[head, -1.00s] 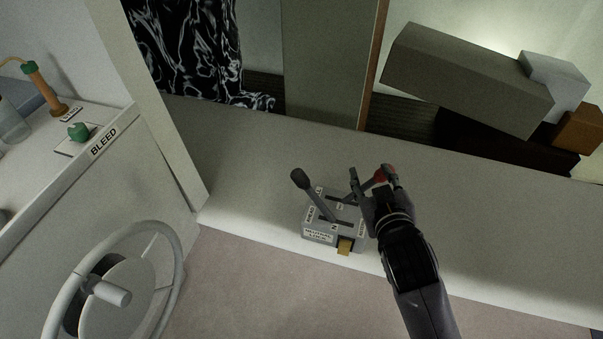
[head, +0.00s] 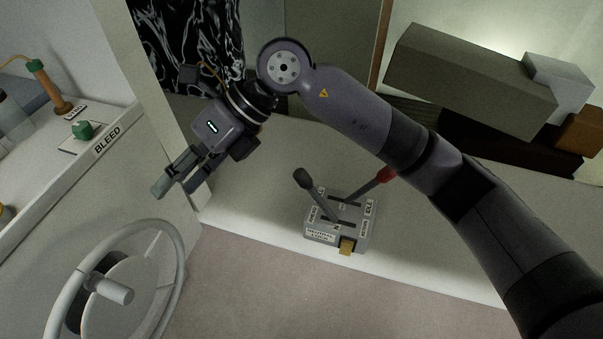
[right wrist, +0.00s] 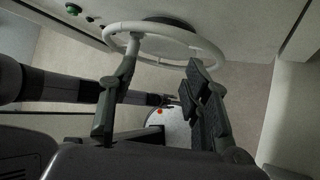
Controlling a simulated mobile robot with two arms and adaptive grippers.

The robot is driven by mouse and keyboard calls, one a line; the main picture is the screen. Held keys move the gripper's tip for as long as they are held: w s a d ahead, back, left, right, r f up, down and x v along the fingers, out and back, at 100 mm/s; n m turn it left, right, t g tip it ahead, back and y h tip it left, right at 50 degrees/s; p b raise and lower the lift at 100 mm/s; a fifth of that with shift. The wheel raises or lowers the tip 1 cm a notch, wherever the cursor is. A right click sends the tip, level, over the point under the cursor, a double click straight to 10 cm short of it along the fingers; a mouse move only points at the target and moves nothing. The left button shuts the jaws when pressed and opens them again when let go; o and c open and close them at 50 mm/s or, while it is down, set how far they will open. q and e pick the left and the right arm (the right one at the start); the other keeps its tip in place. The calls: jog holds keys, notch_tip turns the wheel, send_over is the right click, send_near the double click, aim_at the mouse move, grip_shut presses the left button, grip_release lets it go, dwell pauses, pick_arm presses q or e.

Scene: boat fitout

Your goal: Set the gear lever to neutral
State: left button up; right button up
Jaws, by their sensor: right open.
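The control box (head: 322,237) sits on the pale ledge in the head view, with a "NEUTRAL LOCK" label and a yellow tab (head: 347,247) on its front. A lever with a black knob (head: 302,178) leans to the upper left from its slot. A lever with a red knob (head: 387,174) leans to the upper right, close to my right forearm. An "IDLE" label stands near the red lever. Slot labels are mostly too small to read. My right gripper (head: 172,182) is open and empty, well left of the box and apart from both levers. My left gripper is out of view.
A white wheel (head: 178,262) stands at lower left, below my right gripper; it also shows in the right wrist view (right wrist: 121,28). A counter with a green "BLEED" knob (head: 82,130) is at left. Grey boxes (head: 470,80) lie at upper right. The ledge (head: 250,215) left of the control box is clear.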

jog(key=w+d+f+t+h, duration=0.2)
jog(key=w+d+t+h, duration=0.1)
jog(key=w+d+h, duration=0.4)
jog(key=m+t+h, duration=0.2)
jog(key=t+h, duration=0.1)
jog(key=h, duration=0.1)
send_near(301, 173)
jog(key=p+x, duration=0.4)
jog(key=x, duration=0.7)
jog(key=shift+c, duration=0.6)
grip_shut()
